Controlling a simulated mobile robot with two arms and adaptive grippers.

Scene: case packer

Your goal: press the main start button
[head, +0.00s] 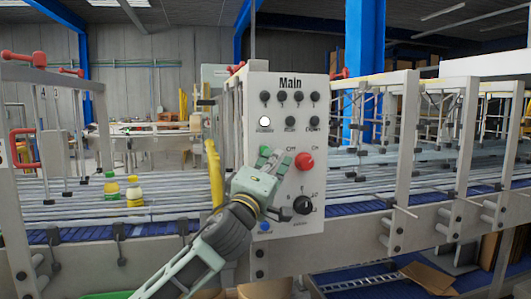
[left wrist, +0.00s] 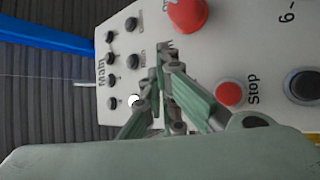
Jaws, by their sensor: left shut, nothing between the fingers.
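The white control panel (head: 255,95) headed "Main" faces me in the head view. A bright green button (head: 264,150) shows on its left side, beside my left gripper. No label on it is readable. My left gripper (head: 272,155) is shut and empty, with its fingertips in front of the panel close to this button. I cannot tell whether they touch. In the left wrist view the panel (left wrist: 215,50) appears turned sideways and the shut fingers (left wrist: 165,48) cover the green button's area. A red button (left wrist: 229,93) labelled "Stop" is beside the fingers. My right gripper is not in view.
The panel also has a large red mushroom button (head: 304,161), a lit white button (head: 264,122), a black rotary knob (head: 303,205) and a blue button (head: 264,226). Conveyors run on both sides.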

